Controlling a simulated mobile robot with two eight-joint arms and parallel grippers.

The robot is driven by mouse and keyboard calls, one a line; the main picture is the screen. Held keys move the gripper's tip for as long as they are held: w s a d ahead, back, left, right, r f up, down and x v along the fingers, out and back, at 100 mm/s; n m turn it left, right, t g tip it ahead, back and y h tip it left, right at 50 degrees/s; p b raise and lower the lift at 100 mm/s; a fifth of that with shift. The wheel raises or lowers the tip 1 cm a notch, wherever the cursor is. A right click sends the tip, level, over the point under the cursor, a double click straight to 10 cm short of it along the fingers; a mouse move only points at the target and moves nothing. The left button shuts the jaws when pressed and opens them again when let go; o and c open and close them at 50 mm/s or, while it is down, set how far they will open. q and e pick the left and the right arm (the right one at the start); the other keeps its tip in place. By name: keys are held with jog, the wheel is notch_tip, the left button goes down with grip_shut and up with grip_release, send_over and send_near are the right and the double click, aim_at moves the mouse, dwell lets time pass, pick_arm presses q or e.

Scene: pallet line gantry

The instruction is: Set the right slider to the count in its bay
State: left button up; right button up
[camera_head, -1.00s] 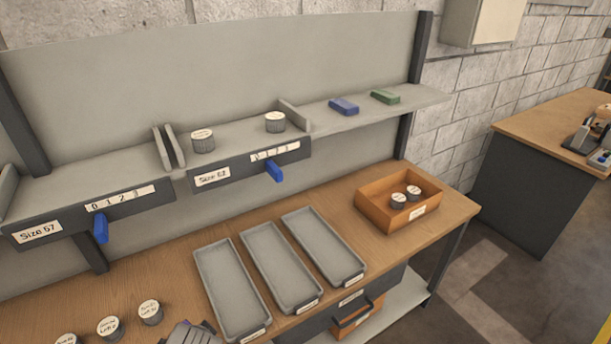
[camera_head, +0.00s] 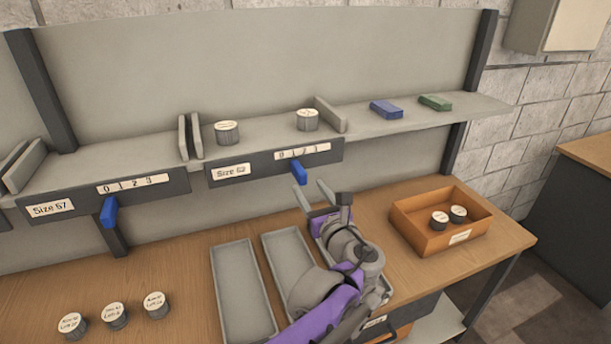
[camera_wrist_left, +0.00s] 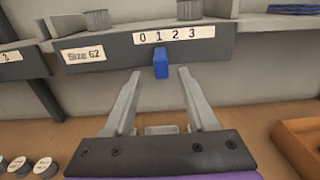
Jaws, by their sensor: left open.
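The right slider is a blue tab (camera_head: 299,172) on the dark front rail of the Size 62 bay (camera_head: 230,171), below the 0-to-3 number strip (camera_head: 302,152). In the left wrist view the slider (camera_wrist_left: 160,64) hangs under the 1. Two grey cans stand in this bay, one at its left (camera_head: 227,133) and one at its right (camera_head: 307,120). My left gripper (camera_head: 313,193) is open and empty, just below the slider. In the left wrist view its fingers point at the slider, one on each side; contact is not visible. My right gripper is out of view.
The Size 57 bay (camera_head: 50,208) has its own blue slider (camera_head: 109,212). Grey trays (camera_head: 240,290) lie on the bench under my arm. An orange bin (camera_head: 425,240) with two cans stands right, three cans (camera_head: 115,315) front left. Blue (camera_head: 386,109) and green (camera_head: 435,102) boxes sit on the shelf.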

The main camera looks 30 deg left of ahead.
aim_at(304, 179)
pick_arm(q)
jog(key=x, duration=0.6)
jog(key=shift+w+a, duration=0.1)
jog(key=shift+w, duration=0.15)
grip_shut()
dwell(1.2)
